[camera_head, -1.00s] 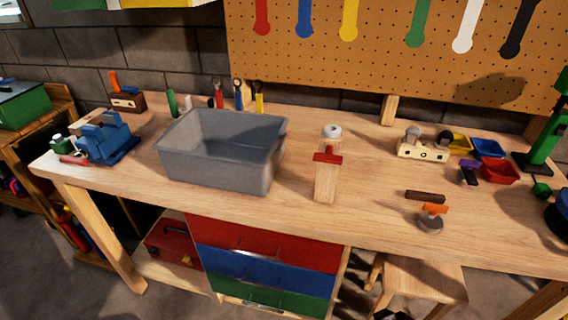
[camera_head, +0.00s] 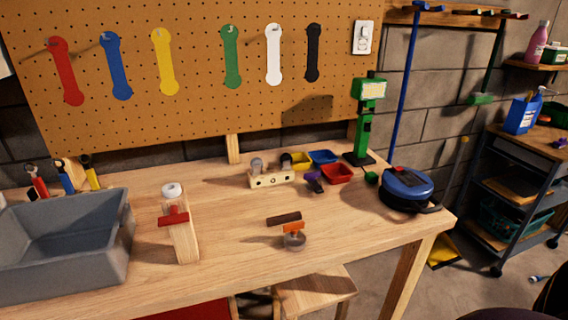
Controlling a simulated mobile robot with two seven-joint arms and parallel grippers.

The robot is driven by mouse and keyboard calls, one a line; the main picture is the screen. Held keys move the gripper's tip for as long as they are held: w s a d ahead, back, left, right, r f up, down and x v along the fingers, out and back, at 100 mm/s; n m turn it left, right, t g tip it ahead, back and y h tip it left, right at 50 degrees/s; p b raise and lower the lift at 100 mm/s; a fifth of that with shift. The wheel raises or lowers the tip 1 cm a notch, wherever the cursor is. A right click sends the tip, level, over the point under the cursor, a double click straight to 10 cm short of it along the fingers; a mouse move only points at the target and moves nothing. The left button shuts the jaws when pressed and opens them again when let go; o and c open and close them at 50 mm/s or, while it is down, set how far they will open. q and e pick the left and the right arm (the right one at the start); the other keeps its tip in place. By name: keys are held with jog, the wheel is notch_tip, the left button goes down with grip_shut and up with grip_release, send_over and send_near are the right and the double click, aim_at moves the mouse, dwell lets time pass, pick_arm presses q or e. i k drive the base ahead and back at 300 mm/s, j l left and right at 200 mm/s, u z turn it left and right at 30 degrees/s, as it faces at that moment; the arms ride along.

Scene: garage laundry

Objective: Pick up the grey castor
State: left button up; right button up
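A small wooden block (camera_head: 271,179) with round holes stands at the back of the workbench. A grey round piece (camera_head: 257,165) sits on its left end and a black round piece (camera_head: 286,160) on its right end. The grey one looks like the grey castor, but it is too small to be certain. Another grey round item (camera_head: 295,242) with an orange top lies near the bench's front edge; I cannot tell exactly what it is. Neither of my grippers is in view.
A grey bin (camera_head: 65,250) stands on the left of the workbench (camera_head: 235,230). A wooden post with a red clamp (camera_head: 174,219) stands beside it. Yellow, blue and red trays (camera_head: 337,174), a green stand (camera_head: 364,130) and a blue round machine (camera_head: 407,184) are at right. Dark bar (camera_head: 284,219) lies mid-bench.

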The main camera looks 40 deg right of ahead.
aim_at(257, 164)
jog(key=z, duration=1)
